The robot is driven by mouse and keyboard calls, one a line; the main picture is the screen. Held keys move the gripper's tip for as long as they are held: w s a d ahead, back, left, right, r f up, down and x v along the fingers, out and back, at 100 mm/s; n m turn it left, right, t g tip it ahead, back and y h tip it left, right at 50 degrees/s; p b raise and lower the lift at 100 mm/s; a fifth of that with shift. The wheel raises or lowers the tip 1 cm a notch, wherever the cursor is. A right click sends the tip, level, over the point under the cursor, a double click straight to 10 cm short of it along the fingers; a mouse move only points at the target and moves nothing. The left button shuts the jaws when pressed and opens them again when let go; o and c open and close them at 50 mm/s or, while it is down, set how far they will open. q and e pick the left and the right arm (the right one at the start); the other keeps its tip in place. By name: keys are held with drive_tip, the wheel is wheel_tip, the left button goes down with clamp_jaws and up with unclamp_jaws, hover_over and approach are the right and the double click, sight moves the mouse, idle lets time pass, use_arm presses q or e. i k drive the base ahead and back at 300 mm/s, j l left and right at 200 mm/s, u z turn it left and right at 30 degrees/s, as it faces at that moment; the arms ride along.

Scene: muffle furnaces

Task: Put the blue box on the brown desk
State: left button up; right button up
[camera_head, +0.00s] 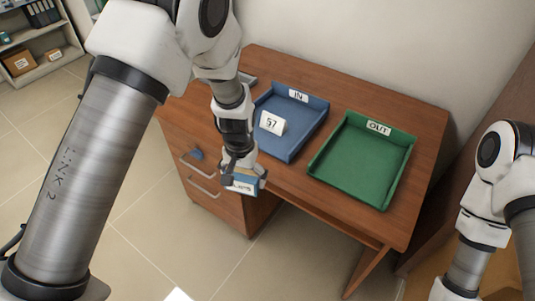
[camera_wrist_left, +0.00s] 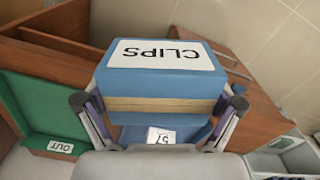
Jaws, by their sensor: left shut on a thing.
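A blue box with a white CLIPS label (camera_wrist_left: 165,56) is held between the two fingers of my left gripper (camera_wrist_left: 160,100). In the head view the blue box (camera_head: 243,187) shows just below my left gripper (camera_head: 243,173), partly hidden by it. It is in the air, in front of the drawer side of the brown desk (camera_head: 300,190), near the desk's front edge in the picture. How high it is against the desktop I cannot tell. My right arm shows at the right, but its gripper is out of view.
A blue IN tray (camera_head: 318,118) with a white card marked 57 (camera_head: 272,122) and a green OUT tray (camera_head: 360,160) take up much of the desktop. Bare strips run along its front and between the trays. Shelves (camera_head: 45,65) stand far left.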

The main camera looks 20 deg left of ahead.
sight(407, 202)
drive_tip(key=i+j+z, duration=0.15)
drive_tip(key=j, duration=0.25)
drive_tip(key=i+j+z, duration=0.2)
drive_tip(key=j, duration=0.15)
drive_tip(key=j+z, duration=0.15)
drive_tip(key=j, duration=0.25)
drive_tip(key=i+j+z, duration=0.2)
drive_tip(key=j, duration=0.25)
drive_tip(key=k+z, duration=0.1)
drive_tip(key=z, duration=1.65)
drive_tip(key=i+j+u, duration=0.1)
drive_tip(key=i+j, duration=0.2)
drive_tip(key=j, duration=0.1)
